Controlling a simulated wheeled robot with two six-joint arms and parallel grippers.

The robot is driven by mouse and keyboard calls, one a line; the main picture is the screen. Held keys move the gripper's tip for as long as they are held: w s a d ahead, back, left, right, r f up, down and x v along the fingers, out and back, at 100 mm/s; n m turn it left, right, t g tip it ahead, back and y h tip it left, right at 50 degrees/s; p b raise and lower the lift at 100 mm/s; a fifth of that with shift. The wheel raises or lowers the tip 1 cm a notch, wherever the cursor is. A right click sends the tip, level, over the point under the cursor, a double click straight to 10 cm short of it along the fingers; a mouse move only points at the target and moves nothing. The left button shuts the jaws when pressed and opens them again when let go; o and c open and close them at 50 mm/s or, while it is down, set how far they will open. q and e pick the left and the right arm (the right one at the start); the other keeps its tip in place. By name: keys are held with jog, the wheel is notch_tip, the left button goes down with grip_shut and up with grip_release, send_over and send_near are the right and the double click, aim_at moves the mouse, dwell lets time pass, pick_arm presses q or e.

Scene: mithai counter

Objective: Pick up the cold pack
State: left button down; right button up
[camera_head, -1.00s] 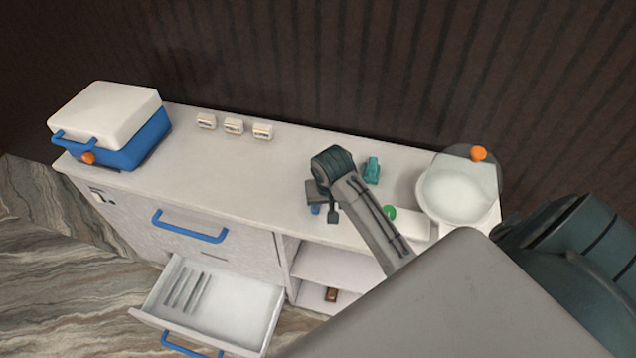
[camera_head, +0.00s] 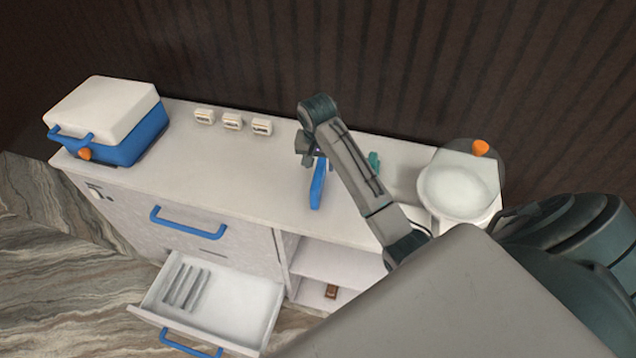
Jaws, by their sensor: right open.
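A long, narrow blue thing, which I take to be the cold pack (camera_head: 317,188), is on the counter top near its middle. Its near end shows clearly, and its far end runs up under my right gripper (camera_head: 313,155). My right gripper is open at that far end, with its fingers partly hidden by the wrist. I cannot tell whether it touches the blue thing. My left gripper is not in view.
The counter (camera_head: 250,165) has a blue and white cooler box (camera_head: 105,120) at left and several small white blocks (camera_head: 232,121) at the back. A teal item (camera_head: 374,160) is partly behind my arm. A round white bowl (camera_head: 455,190) stands at right. A drawer (camera_head: 235,300) is open below.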

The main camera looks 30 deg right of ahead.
aim_at(318, 172)
jog(key=shift+f+p, duration=0.25)
jog(key=shift+p, duration=0.1)
jog(key=f+p, duration=0.2)
jog(key=f, duration=0.1)
jog(key=shift+w+f, duration=0.2)
jog(key=shift+f, duration=0.1)
jog(key=shift+w+f, duration=0.1)
jog(key=shift+f, duration=0.45)
grip_shut()
